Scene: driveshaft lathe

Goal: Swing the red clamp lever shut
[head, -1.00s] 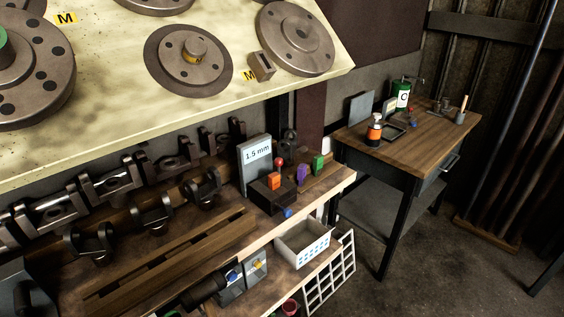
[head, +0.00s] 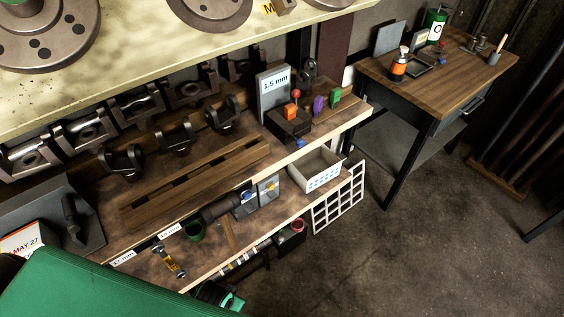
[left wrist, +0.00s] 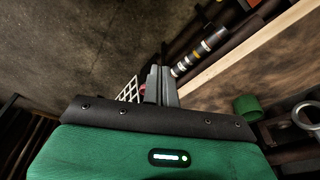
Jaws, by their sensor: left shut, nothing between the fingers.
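No part that I can surely name as the red clamp lever shows. A small red knob (head: 296,93) stands on a dark block with an orange piece (head: 290,111), beside the 1.5 mm sign, in the head view. I cannot tell whether it belongs to a clamp. My left gripper (left wrist: 160,85) shows in the left wrist view, its dark fingers together with nothing between them. It is apart from the red knob, over the area of the lower shelf and floor. My green left arm fills the bottom left of the head view. My right gripper is not in view.
A wooden workbench (head: 195,190) carries dark brackets and a 1.5 mm sign (head: 274,90). Below it are a white bin (head: 316,172), a white grid rack (head: 340,198) and tools. A wooden side table (head: 430,85) stands at right. The floor between is clear.

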